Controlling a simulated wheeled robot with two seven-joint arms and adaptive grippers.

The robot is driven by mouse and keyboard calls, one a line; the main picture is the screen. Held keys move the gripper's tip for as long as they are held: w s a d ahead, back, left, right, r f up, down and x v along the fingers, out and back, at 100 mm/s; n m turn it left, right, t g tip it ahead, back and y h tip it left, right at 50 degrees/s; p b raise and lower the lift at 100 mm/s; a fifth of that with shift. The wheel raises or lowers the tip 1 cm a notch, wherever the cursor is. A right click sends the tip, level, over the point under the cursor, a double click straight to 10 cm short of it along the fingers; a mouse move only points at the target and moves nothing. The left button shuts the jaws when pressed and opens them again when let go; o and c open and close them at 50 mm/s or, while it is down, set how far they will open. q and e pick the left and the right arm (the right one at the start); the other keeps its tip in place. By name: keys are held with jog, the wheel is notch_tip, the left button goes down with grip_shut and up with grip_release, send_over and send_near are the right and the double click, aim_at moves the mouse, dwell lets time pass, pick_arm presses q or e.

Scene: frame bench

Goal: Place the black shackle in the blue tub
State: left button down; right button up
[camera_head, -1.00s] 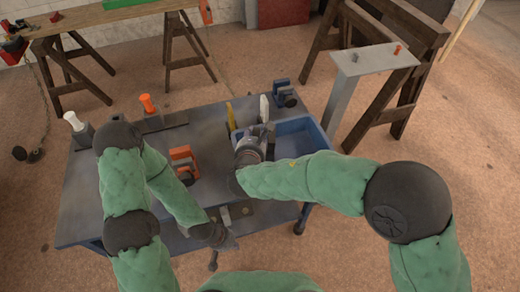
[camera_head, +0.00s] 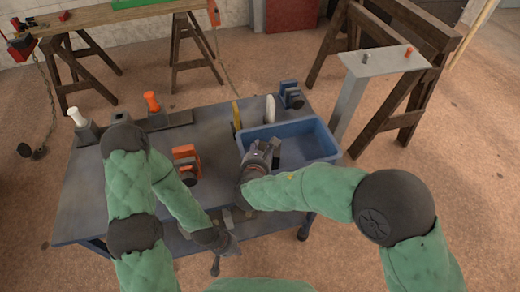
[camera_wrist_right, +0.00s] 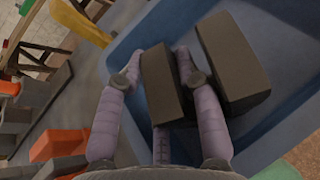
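The black shackle shows in the right wrist view as two dark blocky arms (camera_wrist_right: 232,62); the join between them is hidden. My right gripper (camera_wrist_right: 157,62) has its fingers on both sides of one arm and is shut on it. In the head view the right gripper (camera_head: 268,148) and the shackle (camera_head: 276,155) are at the left part of the blue tub (camera_head: 318,128), seemingly above it. The tub also shows below the shackle in the wrist view (camera_wrist_right: 125,58). My left gripper (camera_head: 226,244) is low at the bench's front edge; its fingers are too small to read.
The grey bench (camera_head: 85,190) carries an orange clamp-like part (camera_head: 187,160), a blue part (camera_head: 291,95) behind the tub, and upright yellow (camera_head: 237,115) and white (camera_head: 270,108) pieces along the tub's back left. Orange-handled (camera_head: 152,102) and white-handled (camera_head: 77,117) things stand at the left.

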jog(key=shift+o, duration=0.6)
jog(key=shift+r, duration=0.1)
